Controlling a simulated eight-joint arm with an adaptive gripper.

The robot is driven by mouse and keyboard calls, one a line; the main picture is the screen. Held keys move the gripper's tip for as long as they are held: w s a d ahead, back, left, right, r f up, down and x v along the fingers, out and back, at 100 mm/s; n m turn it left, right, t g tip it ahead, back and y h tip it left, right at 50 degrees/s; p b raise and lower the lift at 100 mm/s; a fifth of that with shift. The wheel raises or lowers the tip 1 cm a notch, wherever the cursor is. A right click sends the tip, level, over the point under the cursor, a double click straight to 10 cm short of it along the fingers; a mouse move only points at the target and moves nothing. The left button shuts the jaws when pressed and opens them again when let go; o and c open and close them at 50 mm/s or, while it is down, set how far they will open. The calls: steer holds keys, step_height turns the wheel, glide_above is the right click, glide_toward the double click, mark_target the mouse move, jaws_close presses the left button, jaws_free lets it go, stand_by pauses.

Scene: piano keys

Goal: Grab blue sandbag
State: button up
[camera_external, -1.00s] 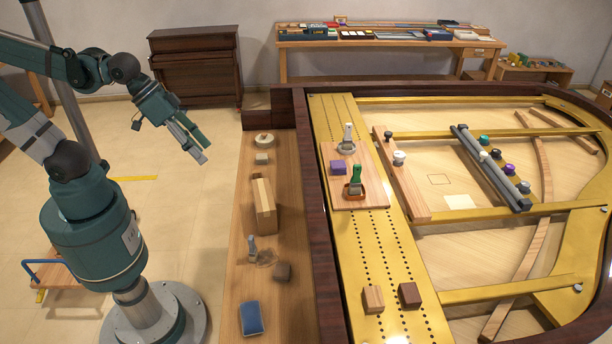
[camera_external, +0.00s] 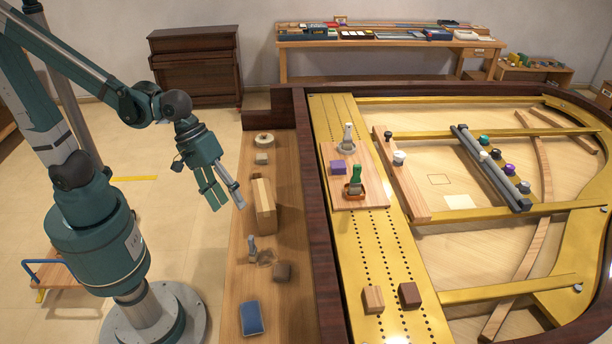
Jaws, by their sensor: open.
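The blue sandbag (camera_external: 252,317) is a small flat blue block-like bag. It lies at the near end of the wooden side shelf (camera_external: 240,290), with nothing on top of it. My gripper (camera_external: 228,203) is open and empty, with its fingers pointing down and to the right. It hangs in the air by the left side of the shelf, well above and behind the sandbag as seen here. The gripper and the sandbag are clearly apart.
On the shelf between them stand a tan wooden block (camera_external: 264,205), a grey-handled tool (camera_external: 252,247) and a small brown block (camera_external: 282,271). The dark piano rim (camera_external: 322,250) rises to the right of the shelf.

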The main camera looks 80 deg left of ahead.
steer(key=w+d+f+n+g+b, duration=0.25)
steer(key=d+f+n, duration=0.25)
steer(key=d+f, duration=0.4)
steer(key=n+h+b, duration=0.2)
steer(key=n, duration=0.3)
glide_toward(250, 311)
steer(key=shift+w+d+f+g, duration=0.2)
steer(key=shift+w+f+g, duration=0.05)
steer(key=shift+f, duration=0.3)
steer(key=shift+w+d+f+g, duration=0.2)
steer(key=shift+f, duration=0.35)
steer(key=shift+f, duration=0.1)
steer(key=shift+x, duration=1.25)
steer(key=shift+b+x, duration=1.1)
steer(key=shift+x, duration=1.5)
